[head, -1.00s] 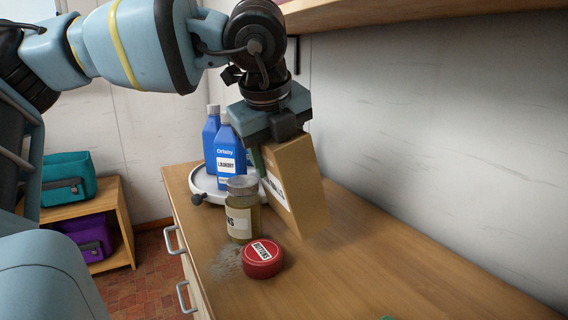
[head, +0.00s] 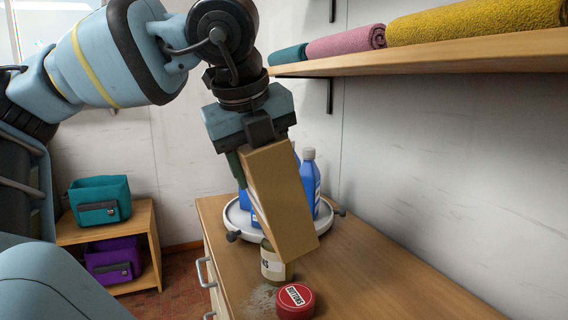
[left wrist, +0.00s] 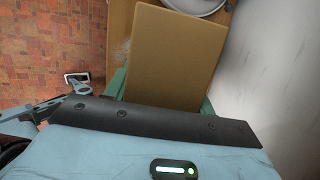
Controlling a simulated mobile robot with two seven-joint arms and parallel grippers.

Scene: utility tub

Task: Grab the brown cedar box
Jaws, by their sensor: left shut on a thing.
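The brown cedar box (head: 283,200) is a tall tan block, tilted, hanging from my left gripper (head: 247,153) in the head view. The gripper is shut on its upper end. The box appears raised above the counter, and it covers part of the jar and the tray behind it. In the left wrist view the box (left wrist: 172,55) fills the middle, between the green fingers (left wrist: 162,96). My right gripper is not in view.
A round white tray (head: 236,218) holds blue bottles (head: 310,180). A jar (head: 270,264) and a red buttons tin (head: 295,301) stand in front on the wooden counter (head: 385,280). A shelf (head: 440,52) with rolled towels (head: 346,40) is above right. The counter's right part is clear.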

